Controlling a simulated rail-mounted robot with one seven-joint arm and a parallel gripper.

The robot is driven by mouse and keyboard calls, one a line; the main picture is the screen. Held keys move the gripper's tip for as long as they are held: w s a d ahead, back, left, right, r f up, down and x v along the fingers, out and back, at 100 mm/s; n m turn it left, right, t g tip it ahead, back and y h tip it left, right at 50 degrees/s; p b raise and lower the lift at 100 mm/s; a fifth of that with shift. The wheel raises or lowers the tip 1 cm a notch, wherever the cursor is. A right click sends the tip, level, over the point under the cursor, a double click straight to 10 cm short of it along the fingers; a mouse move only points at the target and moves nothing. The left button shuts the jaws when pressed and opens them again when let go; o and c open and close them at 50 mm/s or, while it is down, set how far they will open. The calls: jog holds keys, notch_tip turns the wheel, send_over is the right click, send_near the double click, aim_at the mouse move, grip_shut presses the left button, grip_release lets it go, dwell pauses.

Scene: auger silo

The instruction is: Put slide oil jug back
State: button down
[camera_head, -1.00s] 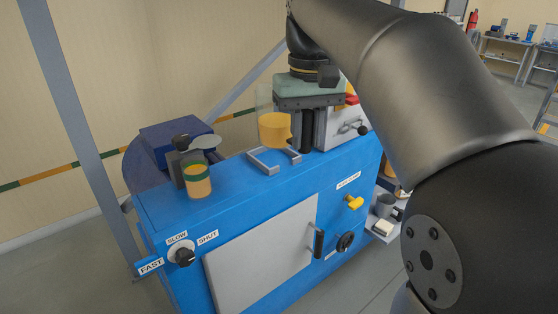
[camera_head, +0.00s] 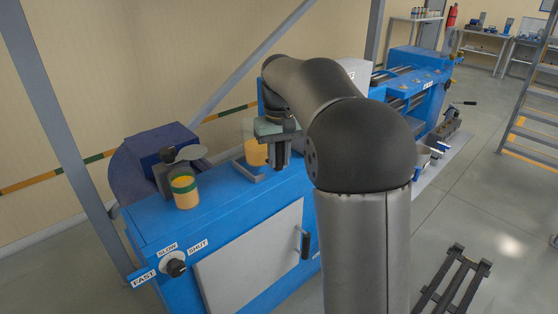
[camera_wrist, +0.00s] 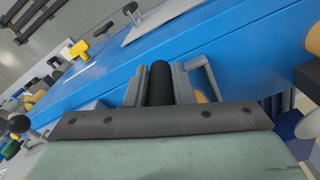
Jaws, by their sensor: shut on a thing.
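The slide oil jug (camera_head: 256,152) is a clear container with orange oil, above or in a grey bracket frame (camera_head: 243,173) on the blue machine top. Whether its base rests there cannot be told. My gripper (camera_head: 284,158) is just right of the jug, shut on its black upright handle. In the wrist view the black handle (camera_wrist: 160,84) stands between the two grey fingers. Part of the bracket (camera_wrist: 208,72) shows beyond them, and a bit of orange shows beside the right finger. The gripper body hides most of the jug in the wrist view.
A SLOW/SHUT/FAST knob (camera_head: 175,266) and a pale door (camera_head: 250,258) are on the machine's front. My arm hides the machine's right end.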

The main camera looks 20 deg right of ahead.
jog(key=shift+f, duration=0.9)
jog(key=shift+s+f, duration=0.1)
jog(key=c, duration=1.2)
grip_release()
jog(key=shift+c, duration=0.2)
notch_tip(320, 180, up, 12)
jog(key=shift+r, duration=0.1)
jog(key=s+a+f, duration=0.2)
jog(key=s+f, duration=0.9)
jog(key=s, duration=0.4)
jog(key=s+a+f+t, duration=0.1)
jog(key=s+a+f, duration=0.2)
jog(key=s+f, duration=0.7)
jog(key=s, duration=0.5)
jog(key=shift+f, duration=0.4)
